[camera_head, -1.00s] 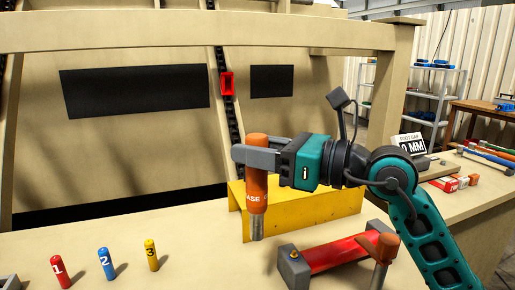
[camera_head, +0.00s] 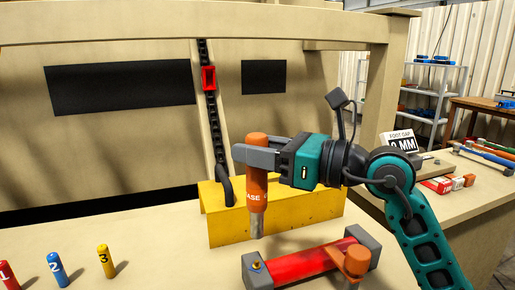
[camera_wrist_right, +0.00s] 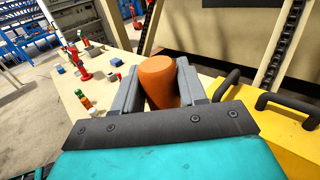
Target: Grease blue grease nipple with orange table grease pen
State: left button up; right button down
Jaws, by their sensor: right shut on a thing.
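My right gripper (camera_head: 257,157) is shut on an orange grease pen (camera_head: 257,185), with lettering on its side and a grey metal tip pointing down. The pen is nearly upright; its orange top (camera_wrist_right: 160,80) shows between the jaws in the right wrist view. The pen's tip is apart from a small brass-coloured nipple (camera_head: 255,267), just above it in the head view. This nipple sits on the left grey end block of a red bar (camera_head: 305,262); I cannot tell whether it has blue on it. No other blue nipple is clear. My left gripper is not in view.
A yellow bracket (camera_head: 225,232) is behind the pen, near a hanging black chain (camera_head: 217,130). Numbered red, blue (camera_head: 57,269) and yellow (camera_head: 105,261) pegs stand at left. The bench between is clear.

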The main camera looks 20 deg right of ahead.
aim_at(266, 186)
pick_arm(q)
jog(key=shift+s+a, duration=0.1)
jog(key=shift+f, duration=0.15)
pick_arm(e)
notch_tip(266, 186, down, 4)
jog(key=b, duration=0.3)
jog(key=shift+r, duration=0.25)
jog(key=shift+f+b, duration=0.7)
jog(key=shift+f, duration=0.4)
pick_arm(q)
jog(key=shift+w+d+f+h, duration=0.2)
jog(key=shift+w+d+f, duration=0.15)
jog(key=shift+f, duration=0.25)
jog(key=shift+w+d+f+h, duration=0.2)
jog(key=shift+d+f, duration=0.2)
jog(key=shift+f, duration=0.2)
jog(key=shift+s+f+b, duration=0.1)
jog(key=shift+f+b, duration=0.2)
jog(key=shift+b, duration=0.1)
pick_arm(e)
jog(key=shift+f, duration=0.2)
